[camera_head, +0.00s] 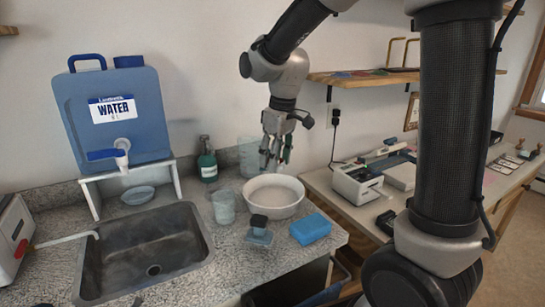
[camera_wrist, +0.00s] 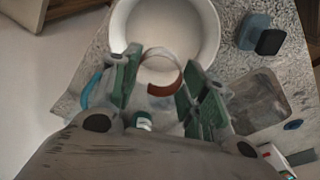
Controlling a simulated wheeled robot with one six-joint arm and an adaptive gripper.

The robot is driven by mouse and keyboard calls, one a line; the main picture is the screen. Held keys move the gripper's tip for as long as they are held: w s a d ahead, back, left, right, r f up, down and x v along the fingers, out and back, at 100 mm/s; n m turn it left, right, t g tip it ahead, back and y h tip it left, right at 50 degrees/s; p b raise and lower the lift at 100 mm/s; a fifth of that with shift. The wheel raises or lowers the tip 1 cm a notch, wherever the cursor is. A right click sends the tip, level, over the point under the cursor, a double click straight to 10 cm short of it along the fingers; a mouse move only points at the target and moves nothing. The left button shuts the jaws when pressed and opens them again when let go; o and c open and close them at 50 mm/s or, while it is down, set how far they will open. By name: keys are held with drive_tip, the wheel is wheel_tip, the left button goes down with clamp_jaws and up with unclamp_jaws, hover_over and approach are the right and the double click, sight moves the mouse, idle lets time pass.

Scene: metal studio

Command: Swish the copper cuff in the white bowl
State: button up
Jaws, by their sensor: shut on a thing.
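The white bowl (camera_head: 273,208) stands on the speckled counter, right of the sink. It also shows at the top of the wrist view (camera_wrist: 121,22). My gripper (camera_head: 275,160) points down just above the bowl's back rim. In the wrist view, my gripper's green-padded fingers (camera_wrist: 160,85) are closed on the copper cuff (camera_wrist: 164,90), a thin curved band. The cuff appears over the near part of the bowl. I cannot tell whether it touches what is inside. The cuff is too small to make out in the head view.
A clear cup (camera_head: 223,208) stands left of the bowl and a clear container (camera_head: 249,158) behind it. A dark-topped block (camera_head: 259,231) and blue sponge (camera_head: 310,229) lie in front. A green bottle (camera_head: 207,162) stands behind the sink (camera_head: 150,250).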

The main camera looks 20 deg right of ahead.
sight(273, 202)
drive_tip(key=shift+a+f, duration=0.1)
drive_tip(key=shift+f, duration=5.35)
idle(0.6)
wheel_tip(273, 202, up, 8)
idle(0.8)
idle(0.8)
